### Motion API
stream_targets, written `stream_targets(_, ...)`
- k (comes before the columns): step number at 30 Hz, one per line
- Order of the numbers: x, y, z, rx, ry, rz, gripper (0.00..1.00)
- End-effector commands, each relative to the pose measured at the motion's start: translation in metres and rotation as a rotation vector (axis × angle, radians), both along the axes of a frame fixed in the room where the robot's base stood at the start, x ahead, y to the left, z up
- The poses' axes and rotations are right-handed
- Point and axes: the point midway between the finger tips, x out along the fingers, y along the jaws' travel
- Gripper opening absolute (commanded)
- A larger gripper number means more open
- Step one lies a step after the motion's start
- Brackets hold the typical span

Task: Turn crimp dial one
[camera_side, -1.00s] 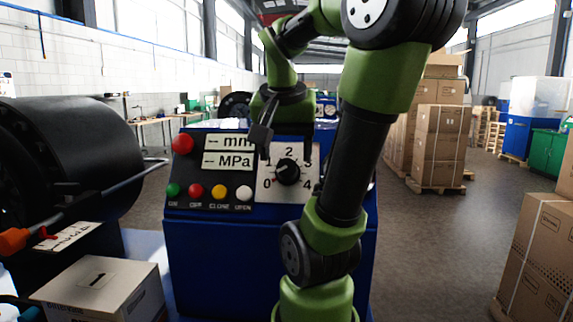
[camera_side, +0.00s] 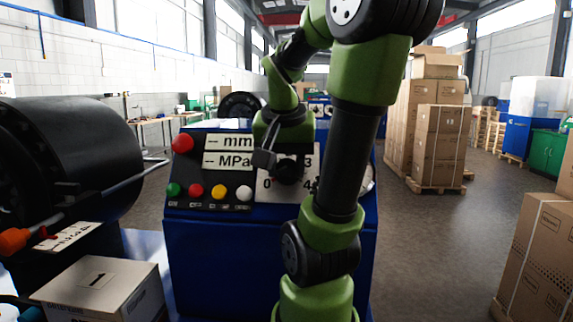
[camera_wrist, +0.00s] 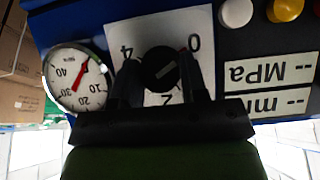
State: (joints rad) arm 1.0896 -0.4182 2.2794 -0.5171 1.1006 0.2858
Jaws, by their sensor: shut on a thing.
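The crimp dial is a round black knob (camera_side: 287,172) on a white plate numbered 0 to 4, on the front of a blue control box. My gripper (camera_side: 284,160) is at the dial in the side view and hides part of the plate. In the wrist view the dial (camera_wrist: 160,68) shows upside down between the two dark fingers of my gripper (camera_wrist: 160,80), which are shut on it. A light line crosses the knob, and a small red mark lies near the 0. The 4 and 2 also show; the fingers hide other parts of the scale.
Left of the dial are mm and MPa displays (camera_side: 229,151), a red button (camera_side: 183,144) and a row of coloured buttons. A round gauge (camera_wrist: 76,78) is close beside the dial. A box marked 1 (camera_side: 98,290) stands front left, near a large black drum (camera_side: 75,155).

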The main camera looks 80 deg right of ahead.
Motion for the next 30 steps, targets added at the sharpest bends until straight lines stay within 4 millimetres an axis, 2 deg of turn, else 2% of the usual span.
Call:
stream_targets(9,-0.0002,-0.0009,-0.0013,0.000,-0.101,-0.071,0.16)
stream_targets(17,0.0010,-0.0007,-0.0016,0.001,-0.110,-0.072,0.16)
stream_targets(18,0.0010,-0.0007,-0.0016,0.002,-0.110,-0.072,0.42)
stream_targets(21,0.0009,-0.0007,-0.0017,0.001,-0.109,-0.072,0.64)
stream_targets(30,0.0005,-0.0001,0.0001,-0.001,-0.110,-0.074,0.64)
